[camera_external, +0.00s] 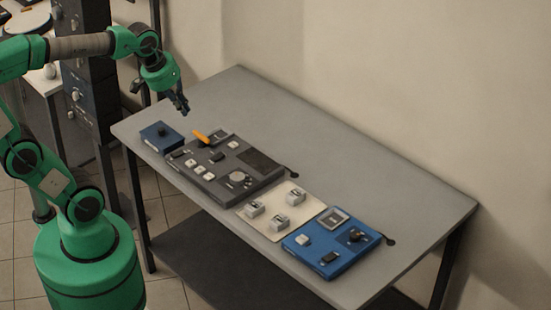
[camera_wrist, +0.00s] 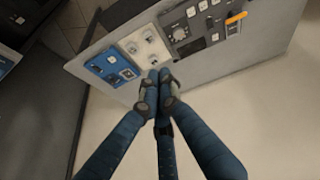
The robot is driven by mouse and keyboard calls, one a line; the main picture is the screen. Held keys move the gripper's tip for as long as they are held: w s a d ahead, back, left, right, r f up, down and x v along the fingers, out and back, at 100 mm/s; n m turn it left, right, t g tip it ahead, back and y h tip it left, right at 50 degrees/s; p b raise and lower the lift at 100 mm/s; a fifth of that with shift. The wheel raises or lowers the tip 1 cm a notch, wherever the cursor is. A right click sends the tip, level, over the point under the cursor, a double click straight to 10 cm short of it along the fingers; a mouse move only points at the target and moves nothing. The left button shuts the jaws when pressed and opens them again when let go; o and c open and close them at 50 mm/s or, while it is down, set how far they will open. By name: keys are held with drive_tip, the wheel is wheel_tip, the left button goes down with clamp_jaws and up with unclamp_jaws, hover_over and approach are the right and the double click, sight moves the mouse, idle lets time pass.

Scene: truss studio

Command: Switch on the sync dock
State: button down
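My gripper (camera_external: 184,110) hangs above the far left part of the table, apart from the devices. In the wrist view its fingertips (camera_wrist: 159,80) meet, with nothing seen between them. No readable label shows which device is the sync dock. A blue panel (camera_external: 327,256) with a small screen, a black knob and switches lies at the right of the row. It also shows in the wrist view (camera_wrist: 98,66). Left of it is a cream panel (camera_external: 270,225) with three grey switches. A dark grey panel (camera_external: 212,190) carries an orange lever (camera_external: 202,137), several buttons and a dial.
A small blue box (camera_external: 157,146) with a black knob stands at the table's left end. The grey table (camera_external: 330,150) is clear behind the panels, up to the wall. A dark equipment rack (camera_external: 88,85) stands left of the table.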

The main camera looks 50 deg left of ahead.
drive_tip(key=w+d+n+g+p, duration=0.2)
drive_tip(key=w+d+n, duration=0.2)
drive_tip(key=w+d, duration=0.45)
drive_tip(key=n+g+p, duration=0.4)
drive_tip(key=n+p, duration=0.2)
drive_tip(key=n, duration=0.5)
hover_over(328, 257)
drive_tip(key=w, duration=0.2)
wheel_tip(328, 257, down, 26)
drive_tip(key=shift+s+r+y, duration=0.1)
drive_tip(key=shift+r+y, duration=0.05)
drive_tip(key=shift+y, duration=0.15)
drive_tip(key=f, duration=0.4)
drive_tip(key=s+f, duration=0.1)
drive_tip(key=f, duration=0.8)
drive_tip(key=shift+s+f, duration=0.35)
drive_tip(key=shift+f, duration=0.05)
